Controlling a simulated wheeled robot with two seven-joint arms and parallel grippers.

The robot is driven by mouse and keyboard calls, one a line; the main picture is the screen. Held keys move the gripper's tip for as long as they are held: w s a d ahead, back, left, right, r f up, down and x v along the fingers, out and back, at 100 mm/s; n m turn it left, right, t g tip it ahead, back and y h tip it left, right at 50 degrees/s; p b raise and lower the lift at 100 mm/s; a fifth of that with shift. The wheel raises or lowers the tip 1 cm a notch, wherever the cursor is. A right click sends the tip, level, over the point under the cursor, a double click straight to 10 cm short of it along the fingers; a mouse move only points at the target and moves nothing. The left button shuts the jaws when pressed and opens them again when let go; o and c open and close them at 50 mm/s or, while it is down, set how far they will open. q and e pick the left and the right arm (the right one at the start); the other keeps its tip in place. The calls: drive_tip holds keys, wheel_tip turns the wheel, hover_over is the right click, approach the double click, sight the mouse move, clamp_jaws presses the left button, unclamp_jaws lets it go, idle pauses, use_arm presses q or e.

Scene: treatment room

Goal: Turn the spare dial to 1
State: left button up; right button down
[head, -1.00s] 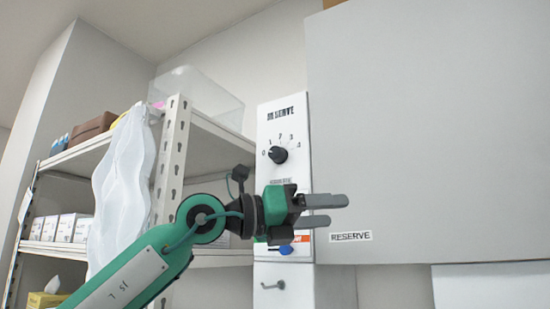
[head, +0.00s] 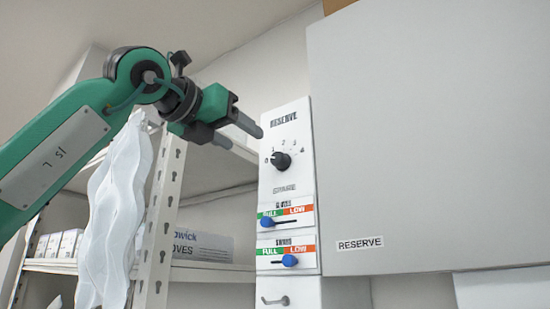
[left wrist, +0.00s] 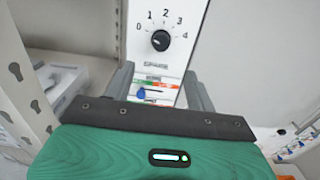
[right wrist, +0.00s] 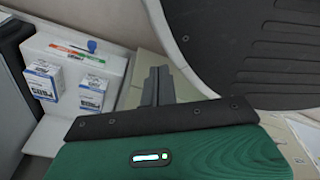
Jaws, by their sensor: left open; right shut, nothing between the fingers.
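The spare dial (head: 281,160) is a black round knob on a white upright panel (head: 287,112), with numbers from 0 to 4 around it and a SPARE label below. It also shows in the left wrist view (left wrist: 160,40); its pale mark seems to face left, but I cannot tell the exact number. My left gripper (head: 245,136) is open and empty, left of the panel and a little higher than the dial, apart from it. In the left wrist view, the dial lies beyond and between the fingertips (left wrist: 159,68). My right gripper (right wrist: 158,72) is shut and empty, outside the head view.
Two sliders with blue knobs, the upper (head: 266,221) and lower (head: 289,260), sit below the dial. A large grey cabinet (head: 430,140) marked RESERVE adjoins on the right. A shelf post (head: 162,220) and white draped sheet (head: 110,215) stand left. White boxes (right wrist: 87,93) are near my right gripper.

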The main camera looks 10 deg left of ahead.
sight(276, 159)
use_arm(q)
drive_tip(key=p+x, duration=0.3)
drive_tip(key=x, duration=0.8)
drive_tip(key=shift+r, duration=0.1)
drive_tip(key=shift+w+d+p, duration=0.2)
drive_tip(key=shift+w+p, duration=0.1)
drive_tip(key=shift+w, duration=0.2)
use_arm(e)
drive_tip(key=s, duration=0.5)
drive_tip(key=shift+d+r, duration=0.35)
drive_tip(key=shift+r, duration=0.05)
use_arm(q)
drive_tip(key=c, duration=1)
